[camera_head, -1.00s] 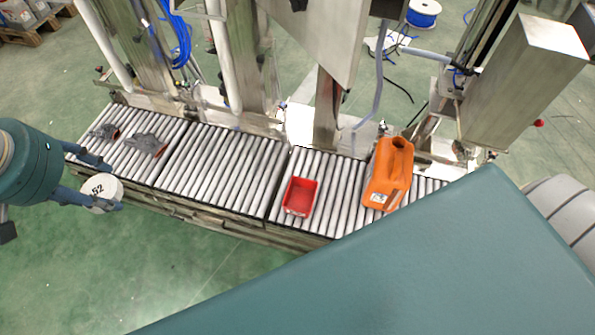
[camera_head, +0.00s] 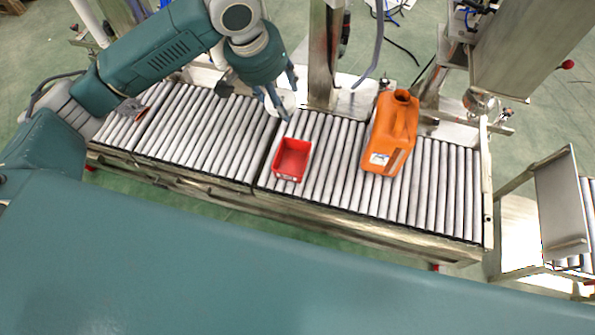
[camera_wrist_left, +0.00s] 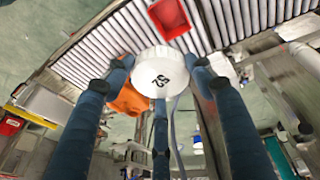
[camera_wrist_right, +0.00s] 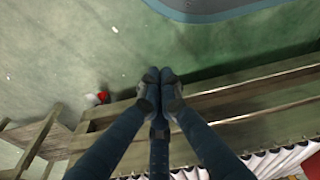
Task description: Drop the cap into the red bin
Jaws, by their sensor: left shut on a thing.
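The white round cap (camera_wrist_left: 160,78), marked 52, is held between the fingers of my left gripper in the left wrist view. In the head view my left gripper (camera_head: 278,104) is above the rollers, just behind the red bin, with the cap (camera_head: 288,102) partly hidden by its fingers. The red bin (camera_head: 291,159) is an open, empty-looking tray on the roller conveyor. It also shows past the cap in the left wrist view (camera_wrist_left: 170,17). My right gripper (camera_wrist_right: 161,88) shows only in its wrist view, fingertips together with nothing between them.
An orange jug (camera_head: 392,132) stands on the rollers right of the bin. The roller conveyor (camera_head: 215,135) has free room left of the bin and right of the jug. A metal post (camera_head: 324,60) rises behind the bin.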

